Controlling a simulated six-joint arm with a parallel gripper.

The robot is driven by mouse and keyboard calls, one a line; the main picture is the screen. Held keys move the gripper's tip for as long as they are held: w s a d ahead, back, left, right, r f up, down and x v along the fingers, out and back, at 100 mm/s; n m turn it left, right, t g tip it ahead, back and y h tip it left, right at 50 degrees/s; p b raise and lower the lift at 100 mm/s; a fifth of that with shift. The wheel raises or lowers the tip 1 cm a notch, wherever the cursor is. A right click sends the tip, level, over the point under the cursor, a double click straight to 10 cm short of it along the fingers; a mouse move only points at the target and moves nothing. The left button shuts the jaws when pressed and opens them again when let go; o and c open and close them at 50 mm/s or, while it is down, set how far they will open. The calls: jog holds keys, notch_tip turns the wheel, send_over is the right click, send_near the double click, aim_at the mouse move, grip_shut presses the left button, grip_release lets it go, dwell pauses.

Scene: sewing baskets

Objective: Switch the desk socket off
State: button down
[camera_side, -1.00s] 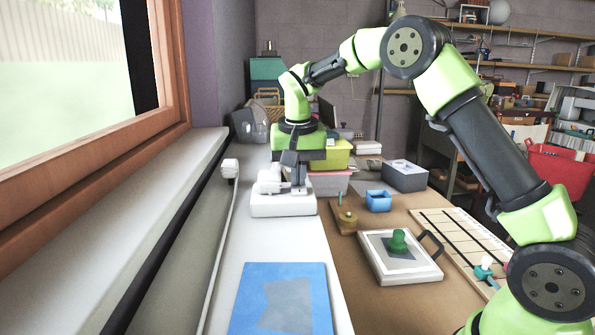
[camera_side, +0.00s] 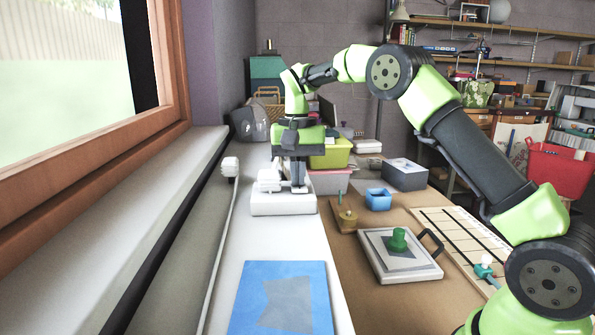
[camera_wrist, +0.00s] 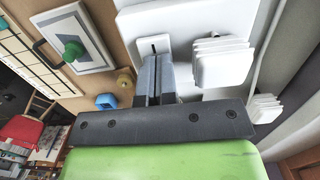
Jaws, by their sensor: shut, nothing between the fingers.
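The desk socket (camera_side: 283,209) is a white box on the pale sill-side ledge in the side view. In the wrist view, its white body (camera_wrist: 193,25) carries a small square plate with a dark slot (camera_wrist: 147,47) and a layered white block (camera_wrist: 222,66) beside it. My gripper (camera_side: 298,188) points down over the right part of the socket. Its fingers are shut with nothing between them. In the wrist view, the fingertips (camera_wrist: 154,62) overlap the slotted plate. Contact and the switch position cannot be told.
A white plug with a cable (camera_side: 230,167) is on the left. A blue mat (camera_side: 245,300) lies in front. To the right are a wooden stand (camera_side: 344,216), a blue box (camera_side: 378,200) and a framed board (camera_side: 378,262) with a green knob.

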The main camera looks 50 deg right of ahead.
jog(key=shift+s+a, duration=0.45)
jog(key=shift+a, duration=0.05)
